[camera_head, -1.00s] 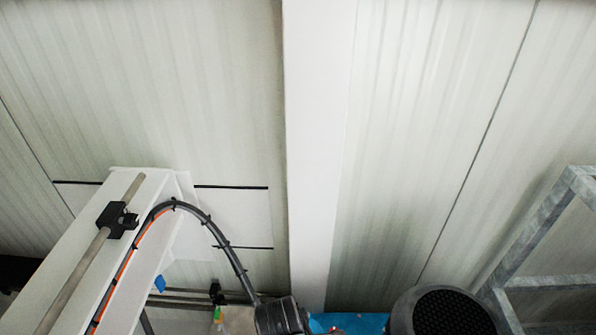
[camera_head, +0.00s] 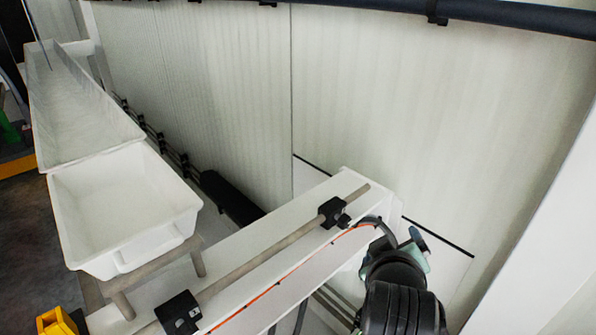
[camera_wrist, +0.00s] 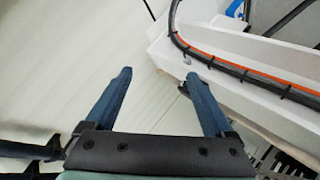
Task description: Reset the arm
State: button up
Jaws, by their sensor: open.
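My gripper (camera_wrist: 157,92) is open in the wrist view, with its two blue fingers spread and nothing between them. Pale wall panelling lies behind the gap. In the camera_head view my arm's black links rise from the bottom right, and the teal gripper end (camera_head: 415,246) shows there small and partly hidden by the links. It is in front of the pale wall (camera_head: 380,110).
A white trough (camera_head: 78,105) and a white tub (camera_head: 125,205) stand at the left on a stand. A yellow object (camera_head: 58,322) is at the lower left corner. A dark pipe (camera_head: 490,12) crosses the top right.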

jog(key=a+r+m+t+y, duration=0.1)
jog(key=a+r+t, duration=0.35)
jog(key=r, duration=0.85)
jog(key=a+r+m+t, duration=0.1)
jog(key=a+r+t, duration=0.35)
jog(key=r, duration=0.85)
jog(key=s+a+r+m+t+y, duration=0.1)
jog(key=s+a+r+t, duration=0.2)
jog(key=s+r, duration=0.3)
jog(key=s+a+r+m+t+y+p, duration=0.1)
jog(key=s+a+r+t+y, duration=0.1)
jog(key=s+a+r+t, duration=0.2)
jog(key=s+a+r, duration=0.1)
jog(key=s+r, duration=0.2)
jog(key=r, duration=0.4)
jog(key=shift+s+r, duration=0.15)
jog(key=shift+s, duration=0.15)
